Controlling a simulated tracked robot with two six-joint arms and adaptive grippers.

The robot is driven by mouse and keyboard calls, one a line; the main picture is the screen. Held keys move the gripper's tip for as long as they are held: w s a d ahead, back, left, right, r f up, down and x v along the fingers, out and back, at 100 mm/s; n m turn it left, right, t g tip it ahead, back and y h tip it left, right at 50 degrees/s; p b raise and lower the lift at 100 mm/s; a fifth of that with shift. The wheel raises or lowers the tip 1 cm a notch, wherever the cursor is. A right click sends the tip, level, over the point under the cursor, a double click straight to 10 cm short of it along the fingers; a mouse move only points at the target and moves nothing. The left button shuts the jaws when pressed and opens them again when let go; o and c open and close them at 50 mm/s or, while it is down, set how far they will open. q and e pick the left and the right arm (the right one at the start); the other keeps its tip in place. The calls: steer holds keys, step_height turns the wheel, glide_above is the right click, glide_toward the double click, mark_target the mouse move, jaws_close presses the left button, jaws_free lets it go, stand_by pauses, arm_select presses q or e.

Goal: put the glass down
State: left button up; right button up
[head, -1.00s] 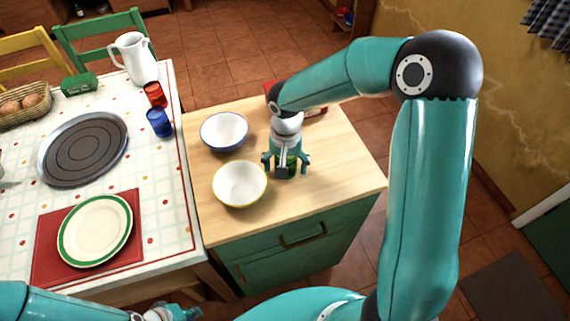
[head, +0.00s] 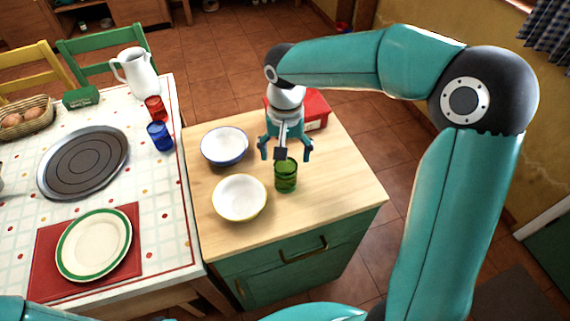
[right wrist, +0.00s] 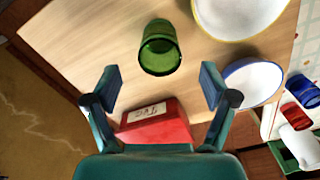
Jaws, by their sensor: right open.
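A green glass (head: 286,177) stands upright on the wooden top of the green cabinet (head: 330,195), to the right of the bowls. My right gripper (head: 285,152) is open and empty, just behind and above the glass, apart from it. In the right wrist view the glass (right wrist: 160,48) shows beyond the spread fingers (right wrist: 160,88), with nothing between them. My left gripper cannot be made out in the head view; only a bit of the left arm shows at the bottom left edge.
A blue-rimmed bowl (head: 225,146) and a yellow-rimmed bowl (head: 239,198) stand left of the glass. A red box (head: 316,112) lies at the back of the counter. The table at left holds a blue glass (head: 160,136), red glass (head: 155,108) and plate (head: 94,243). The counter's right side is clear.

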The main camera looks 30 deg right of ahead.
mark_target(285, 176)
steer(key=shift+o, duration=0.2)
step_height(285, 176, up, 6)
steer(key=shift+w+a+f, duration=0.1)
steer(key=shift+w+f, duration=0.05)
steer(key=shift+f, duration=0.05)
step_height(285, 176, down, 11)
steer(key=shift+f, duration=0.1)
steer(key=shift+w+d+f+p, duration=0.15)
steer(key=shift+d+f+p, duration=0.05)
steer(key=shift+f, duration=1.15)
steer(key=shift+w+d+f+p, duration=0.1)
steer(key=shift+d+f+p, duration=0.1)
steer(key=shift+f, duration=1.1)
steer(key=c, duration=1.4)
steer(key=shift+r, duration=0.15)
